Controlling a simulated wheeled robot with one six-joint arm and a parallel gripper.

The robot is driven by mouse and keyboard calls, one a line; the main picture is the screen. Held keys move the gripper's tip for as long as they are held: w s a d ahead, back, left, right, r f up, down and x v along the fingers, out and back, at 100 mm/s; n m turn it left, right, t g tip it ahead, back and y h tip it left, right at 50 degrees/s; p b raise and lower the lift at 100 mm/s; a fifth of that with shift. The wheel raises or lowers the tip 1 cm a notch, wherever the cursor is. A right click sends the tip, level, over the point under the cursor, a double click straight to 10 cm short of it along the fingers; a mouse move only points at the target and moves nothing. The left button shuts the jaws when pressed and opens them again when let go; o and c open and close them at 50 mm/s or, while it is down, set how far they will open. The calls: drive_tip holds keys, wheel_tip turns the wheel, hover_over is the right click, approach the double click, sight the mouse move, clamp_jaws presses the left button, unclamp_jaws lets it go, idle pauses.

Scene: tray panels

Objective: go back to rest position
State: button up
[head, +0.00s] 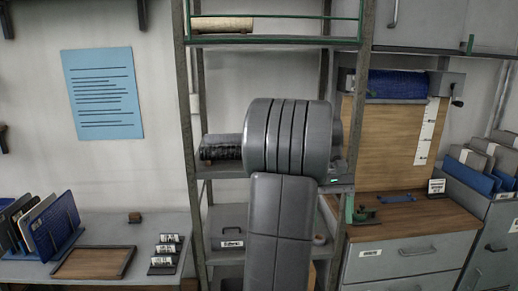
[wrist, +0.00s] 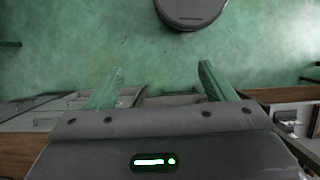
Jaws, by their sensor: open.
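My gripper (wrist: 162,88) shows in the wrist view with its two green fingers spread apart. Nothing is between the fingers. Below them, the wrist view shows a green floor (wrist: 100,50) and the edge of a dark round shape at the top. In the head view my grey arm stands upright in front of the metal shelf rack (head: 191,150) and hides its middle. The gripper's fingers cannot be made out in the head view.
A desk (head: 130,235) at left bears a wooden tray (head: 93,263) and a rack of panels (head: 48,225). At right stands a drawer cabinet (head: 410,270) with a wooden top, below a blue roll (head: 397,83). A bin of folders (head: 485,165) is at far right.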

drive_tip(key=w+a+f+b, duration=0.1)
drive_tip(key=a+f, duration=0.1)
drive_tip(key=f, duration=0.3)
drive_tip(key=w+a+f+b, duration=0.1)
drive_tip(key=w+a+f, duration=0.1)
drive_tip(key=f, duration=0.3)
drive_tip(key=shift+w+a+f, duration=0.25)
drive_tip(key=shift+a+f, duration=0.05)
drive_tip(key=shift+a, duration=0.1)
